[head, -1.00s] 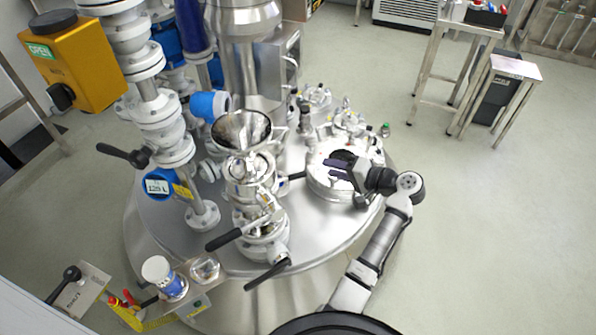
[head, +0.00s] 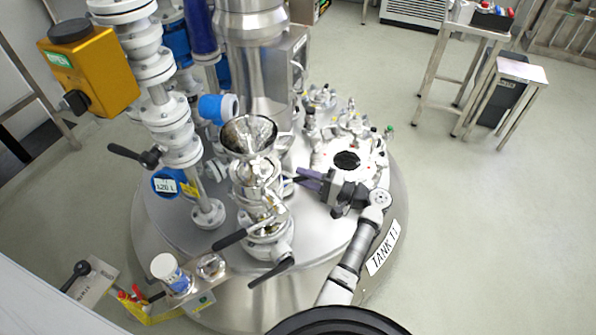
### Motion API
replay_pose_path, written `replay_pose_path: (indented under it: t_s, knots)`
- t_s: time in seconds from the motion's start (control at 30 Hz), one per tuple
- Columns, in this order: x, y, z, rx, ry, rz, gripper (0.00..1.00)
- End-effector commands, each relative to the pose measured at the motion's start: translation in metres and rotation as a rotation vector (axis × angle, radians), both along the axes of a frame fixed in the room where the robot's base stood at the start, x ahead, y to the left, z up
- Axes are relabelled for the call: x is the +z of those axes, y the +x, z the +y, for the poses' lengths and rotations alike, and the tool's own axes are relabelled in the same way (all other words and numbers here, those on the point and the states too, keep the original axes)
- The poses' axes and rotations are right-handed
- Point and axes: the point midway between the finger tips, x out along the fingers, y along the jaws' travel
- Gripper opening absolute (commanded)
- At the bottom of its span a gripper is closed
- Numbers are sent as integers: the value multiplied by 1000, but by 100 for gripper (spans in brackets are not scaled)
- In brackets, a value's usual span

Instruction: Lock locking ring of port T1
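My gripper (head: 304,178) is right of the steel funnel assembly (head: 258,180) on the tank top. Its two dark purple fingers point left, with a gap between them, towards a short black lever (head: 290,179) on the assembly's right side. I cannot tell whether they touch the lever. The funnel (head: 248,133) sits on top of stacked clamps and valve bodies, with two more black handles (head: 230,239) lower down. No label reading T1 is legible on a port, so I cannot tell for sure which part is its locking ring.
A round white port (head: 349,162) with a dark opening is just behind my gripper. Small fittings stand behind it. White pipework (head: 180,135) and a yellow box (head: 90,68) rise at left. A small shelf (head: 190,283) holds jars. The floor at right is clear up to the tables.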

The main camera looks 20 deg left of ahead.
Motion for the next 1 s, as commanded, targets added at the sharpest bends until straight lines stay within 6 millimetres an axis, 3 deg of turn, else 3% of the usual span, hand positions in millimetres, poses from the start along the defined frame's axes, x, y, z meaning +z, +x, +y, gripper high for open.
replay_pose_path:
  t_s: [0.2,0.53,0.8,1.0]
  knots:
    - [1,1,21,1,-1,1,35]
    - [1,1,24,-1,-1,0,35]
    - [1,1,24,-1,-1,0,0]
    - [1,1,24,-1,-1,0,0]
